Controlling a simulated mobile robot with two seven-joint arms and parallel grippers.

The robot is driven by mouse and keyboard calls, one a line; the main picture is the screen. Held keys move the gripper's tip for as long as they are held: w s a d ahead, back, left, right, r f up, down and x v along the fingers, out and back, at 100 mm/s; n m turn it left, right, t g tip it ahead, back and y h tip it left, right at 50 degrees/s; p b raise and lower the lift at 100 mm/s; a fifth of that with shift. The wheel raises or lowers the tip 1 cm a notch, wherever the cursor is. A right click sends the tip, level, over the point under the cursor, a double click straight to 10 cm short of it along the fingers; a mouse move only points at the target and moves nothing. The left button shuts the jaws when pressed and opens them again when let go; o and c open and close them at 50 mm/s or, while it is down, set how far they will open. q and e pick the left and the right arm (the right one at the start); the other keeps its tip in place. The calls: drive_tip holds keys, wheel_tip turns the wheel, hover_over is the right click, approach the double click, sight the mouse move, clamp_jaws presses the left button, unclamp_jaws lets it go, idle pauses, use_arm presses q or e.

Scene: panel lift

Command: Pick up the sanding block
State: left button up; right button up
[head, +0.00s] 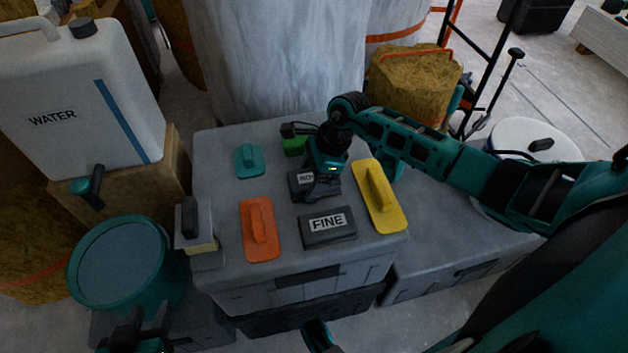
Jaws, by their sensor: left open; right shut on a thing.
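A dark grey sanding block (299,187) with a partly hidden white label lies on the grey case top. My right gripper (321,187) points down over it and is shut on it, covering its right part. I cannot tell whether the block is lifted. A second dark block labelled FINE (328,228) lies just in front of it, apart from the gripper. My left gripper (136,338) is at the bottom left edge, open and away from the blocks, mostly cut off by the frame.
An orange float (260,229), a yellow float (379,196), a teal float (249,161) and a green block (294,146) lie on the grey case (219,190). A teal bucket (122,265) and a white water can (85,100) stand at left. A wrapped column (280,60) rises behind.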

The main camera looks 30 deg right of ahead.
sight(309, 178)
drive_tip(key=shift+r, duration=0.15)
drive_tip(key=shift+r+p, duration=0.2)
drive_tip(key=shift+p, duration=0.15)
wheel_tip(309, 178, up, 20)
drive_tip(key=p, duration=0.3)
drive_tip(key=shift+f+p, duration=0.15)
drive_tip(key=shift+p, duration=0.2)
drive_tip(key=o, duration=0.5)
drive_tip(key=c, duration=0.3)
